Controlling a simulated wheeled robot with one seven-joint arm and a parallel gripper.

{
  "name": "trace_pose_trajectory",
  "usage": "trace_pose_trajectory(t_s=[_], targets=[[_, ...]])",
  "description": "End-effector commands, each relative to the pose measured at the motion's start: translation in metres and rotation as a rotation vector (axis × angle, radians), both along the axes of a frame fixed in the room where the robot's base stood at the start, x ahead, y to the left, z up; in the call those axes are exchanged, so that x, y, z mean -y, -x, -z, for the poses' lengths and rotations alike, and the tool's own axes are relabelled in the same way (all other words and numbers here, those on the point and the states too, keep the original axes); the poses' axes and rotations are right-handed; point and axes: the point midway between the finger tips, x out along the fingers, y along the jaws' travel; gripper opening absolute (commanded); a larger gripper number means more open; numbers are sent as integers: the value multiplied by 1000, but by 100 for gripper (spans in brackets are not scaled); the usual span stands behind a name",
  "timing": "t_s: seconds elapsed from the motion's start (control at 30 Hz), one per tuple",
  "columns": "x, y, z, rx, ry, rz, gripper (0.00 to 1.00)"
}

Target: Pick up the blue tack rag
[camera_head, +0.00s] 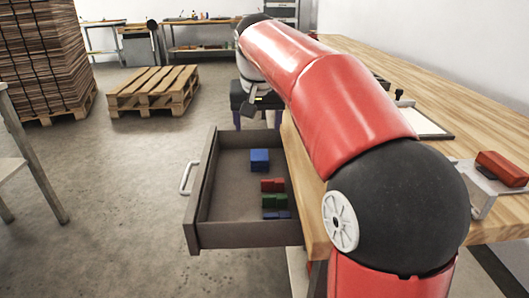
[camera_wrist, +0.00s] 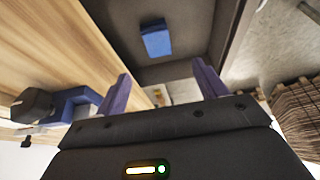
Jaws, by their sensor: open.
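A blue block-like piece (camera_head: 260,160), perhaps the blue tack rag, lies toward the far end of an open drawer. A flatter, darker blue piece (camera_head: 277,215) lies near the drawer's front right; I cannot tell for sure which is the rag. In the wrist view one blue piece (camera_wrist: 156,40) lies on the drawer floor, beyond my fingertips. My gripper (camera_wrist: 163,85) is open, its two purple fingers apart with nothing between them. In the head view my arm hides part of the bench.
The grey drawer (camera_head: 245,235) stands open from the wooden bench (camera_head: 365,50). Red (camera_head: 273,185) and green (camera_head: 274,202) pieces lie inside it. A blue vise-like thing (camera_wrist: 78,100) is on the bench. A pallet (camera_head: 153,90) stands on the floor behind; floor left of the drawer is clear.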

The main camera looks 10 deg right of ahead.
Motion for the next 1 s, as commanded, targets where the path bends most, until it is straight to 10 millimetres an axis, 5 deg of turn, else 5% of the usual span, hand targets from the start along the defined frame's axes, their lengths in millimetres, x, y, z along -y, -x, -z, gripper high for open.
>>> trace_pose_trajectory(t_s=[0.4,1.0], targets=[[5,-22,57,-3,0,0,71],[12,-40,112,0,0,1,71]])
